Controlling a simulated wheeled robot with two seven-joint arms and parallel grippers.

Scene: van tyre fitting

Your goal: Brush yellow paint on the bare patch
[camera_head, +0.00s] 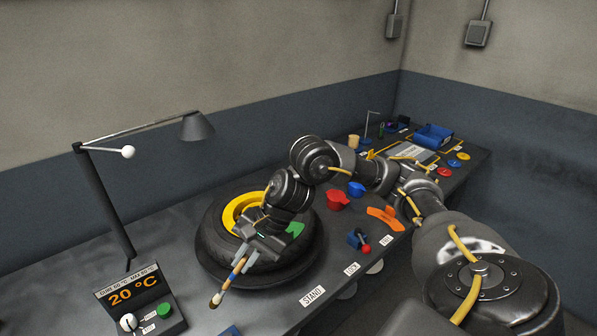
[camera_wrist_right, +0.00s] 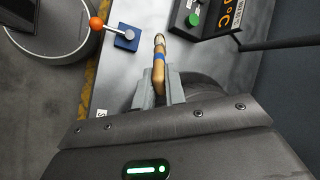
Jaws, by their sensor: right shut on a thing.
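A black tyre (camera_head: 222,262) on a yellow rim (camera_head: 236,209) lies flat on the grey bench, partly hidden by my right arm. My right gripper (camera_head: 242,262) is over the tyre's near side, shut on a brush (camera_head: 229,281) with a wooden body and a blue band. The brush slants down to the lower left, its end beyond the tyre's edge, apparently above the bench. In the right wrist view the brush (camera_wrist_right: 159,60) sticks out between the jaws (camera_wrist_right: 158,88). I cannot make out the bare patch. My left gripper is out of view.
A control box reading 20 °C (camera_head: 140,300) stands at the front left, beside a desk lamp (camera_head: 105,200). A red bowl (camera_head: 338,200), an orange piece (camera_head: 386,218) and a blue base with a lever (camera_head: 357,239) are right of the tyre. A blue bin (camera_head: 433,136) stands farther back.

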